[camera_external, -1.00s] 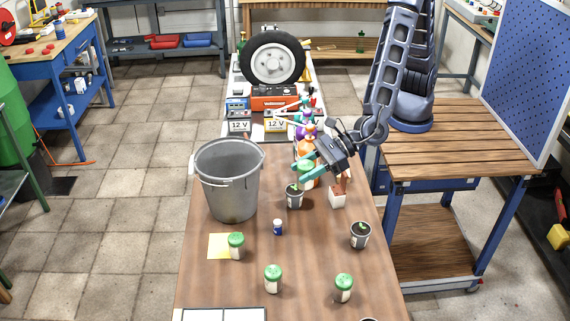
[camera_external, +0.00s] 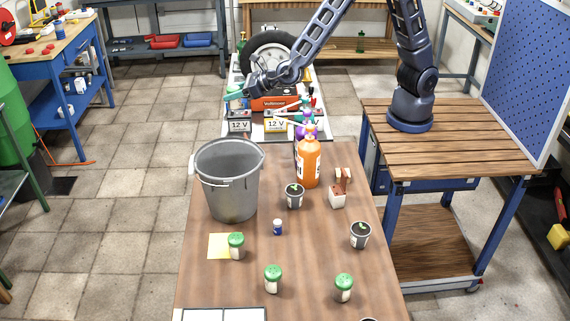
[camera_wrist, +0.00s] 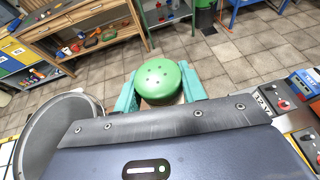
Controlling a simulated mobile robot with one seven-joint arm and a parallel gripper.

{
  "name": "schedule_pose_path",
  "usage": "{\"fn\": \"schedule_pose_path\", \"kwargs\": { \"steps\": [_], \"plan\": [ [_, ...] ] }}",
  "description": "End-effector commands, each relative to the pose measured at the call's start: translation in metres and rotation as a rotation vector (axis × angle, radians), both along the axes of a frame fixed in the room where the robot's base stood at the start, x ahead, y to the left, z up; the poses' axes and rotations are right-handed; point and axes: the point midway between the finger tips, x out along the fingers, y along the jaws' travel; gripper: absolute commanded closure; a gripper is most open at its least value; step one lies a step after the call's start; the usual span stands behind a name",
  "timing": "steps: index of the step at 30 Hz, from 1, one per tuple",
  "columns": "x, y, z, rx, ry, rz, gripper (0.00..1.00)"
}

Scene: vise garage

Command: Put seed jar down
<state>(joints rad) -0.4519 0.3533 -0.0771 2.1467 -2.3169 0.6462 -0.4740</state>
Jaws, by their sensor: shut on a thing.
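My gripper (camera_external: 235,95) is shut on a seed jar with a green perforated lid (camera_wrist: 161,79). In the wrist view its teal fingers press on both sides of the jar, with floor tiles beyond. In the external view the held jar (camera_external: 233,90) is in the air near the far left of the table, around the tyre and battery chargers; its lower part is hard to make out. Several similar green-lidded jars stand upright on the wooden table (camera_external: 310,275): one on a yellow sheet (camera_external: 237,252), one at front middle (camera_external: 273,283) and one at front right (camera_external: 344,292).
A metal bucket (camera_external: 228,185) stands at the table's left edge. An orange bottle (camera_external: 308,163), small pots (camera_external: 294,196) (camera_external: 360,236), a reddish block (camera_external: 338,196) and a blue-and-white can (camera_external: 277,227) stand nearby. Chargers (camera_external: 240,126) crowd the far end. Bare table lies between the front jars.

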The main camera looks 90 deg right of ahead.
Motion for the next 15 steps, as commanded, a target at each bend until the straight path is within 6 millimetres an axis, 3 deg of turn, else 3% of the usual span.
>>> {"fn": "schedule_pose_path", "kwargs": {
  "steps": [1,6,15],
  "plan": [
    [0.003,-0.021,-0.005,-0.001,0.002,-0.021,0.82],
    [0.01,-0.074,-0.026,-0.001,0.003,-0.072,0.82],
    [0.01,-0.147,-0.076,0.0,0.005,-0.136,0.82]
  ]
}}
